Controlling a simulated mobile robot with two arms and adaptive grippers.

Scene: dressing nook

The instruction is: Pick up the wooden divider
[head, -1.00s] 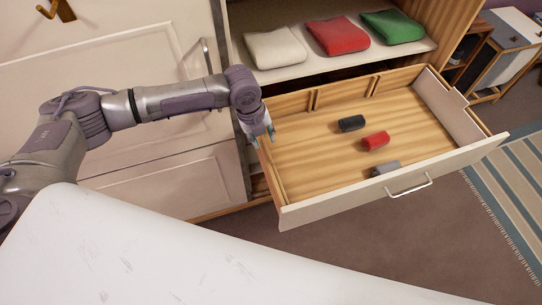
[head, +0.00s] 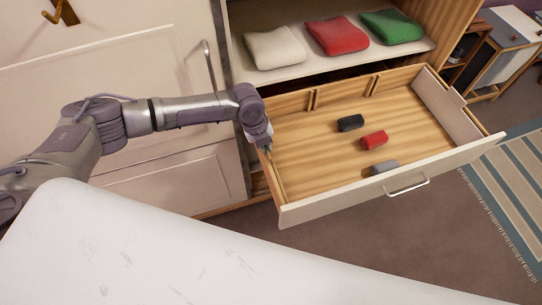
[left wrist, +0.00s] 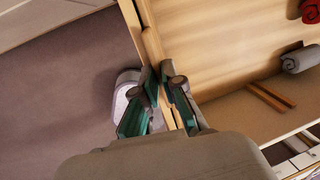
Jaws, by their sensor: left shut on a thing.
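The wooden divider (head: 277,182) is a thin, light wooden strip along the left side of the open drawer (head: 330,205). It also shows in the left wrist view (left wrist: 152,46), beside the drawer's side wall. My left gripper (head: 268,149) is over the drawer's left side, pointing down. In the left wrist view its fingers (left wrist: 164,75) are shut on the strip, with one finger on each side. The fingers hide the gripped part. I cannot tell whether the divider is clear of the drawer floor. My right gripper is not in view.
A black roll (head: 351,123), a red roll (head: 374,140) and a grey roll (head: 384,167) lie in the drawer. Folded white, red and green cloths lie on the shelf (head: 290,72) above. A closed cabinet door (head: 110,50) stands left. Most of the drawer floor is bare.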

